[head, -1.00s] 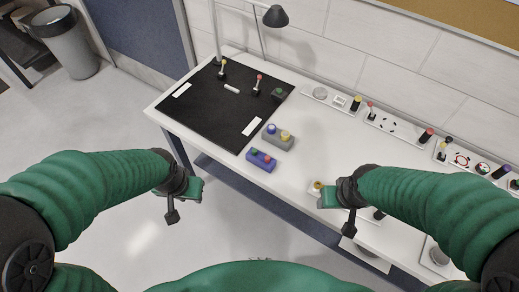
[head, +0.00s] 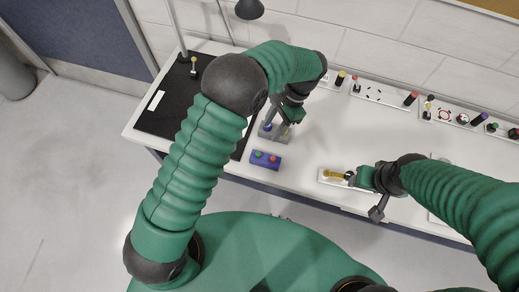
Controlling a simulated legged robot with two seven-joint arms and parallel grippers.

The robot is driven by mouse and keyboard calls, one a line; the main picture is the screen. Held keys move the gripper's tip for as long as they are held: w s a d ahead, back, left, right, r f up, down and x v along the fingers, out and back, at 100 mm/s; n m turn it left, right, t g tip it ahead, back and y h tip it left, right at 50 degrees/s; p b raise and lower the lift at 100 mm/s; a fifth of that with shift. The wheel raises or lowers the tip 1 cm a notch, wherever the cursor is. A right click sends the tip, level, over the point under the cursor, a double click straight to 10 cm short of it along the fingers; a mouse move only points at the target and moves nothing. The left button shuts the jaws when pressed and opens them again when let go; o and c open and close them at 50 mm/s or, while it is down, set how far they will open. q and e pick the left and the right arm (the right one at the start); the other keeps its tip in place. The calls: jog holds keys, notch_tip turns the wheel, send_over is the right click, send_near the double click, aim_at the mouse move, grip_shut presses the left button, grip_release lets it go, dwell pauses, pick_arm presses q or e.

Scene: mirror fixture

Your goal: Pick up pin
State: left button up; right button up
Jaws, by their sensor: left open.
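Which part is the pin is not clear. A yellow part (head: 334,174) lies on a small white plate near the front edge. My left gripper (head: 283,128) is open above the grey button box (head: 266,131) and partly hides it. My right gripper (head: 357,178) is beside the yellow part, to its right. Its jaws are too small to read, and contact with the part cannot be told.
A blue button box (head: 265,160) sits in front of the grey one. The white table (head: 313,148) is bare between the boxes and the yellow part.

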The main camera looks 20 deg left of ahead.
pick_arm(q)
send_near(258, 153)
jog(key=f, duration=0.1)
jog(key=a+f+p, duration=0.1)
jog(key=s+a+f+p, duration=0.1)
jog(key=f, duration=0.1)
jog(key=shift+s+a+f, duration=0.2)
jog(key=x, duration=0.2)
jog(key=p+x, duration=0.1)
jog(key=x, duration=0.1)
jog(key=shift+d, duration=0.95)
jog(key=shift+c, duration=0.5)
jog(key=shift+w, duration=0.1)
jog(key=shift+c, duration=2.3)
jog(key=shift+a, duration=0.5)
grip_shut()
pick_arm(e)
jog(key=shift+w+d+v, duration=0.1)
jog(key=shift+d+v, duration=0.05)
jog(key=shift+v, duration=0.55)
jog(key=shift+w+d+v, duration=0.1)
jog(key=shift+v, duration=0.65)
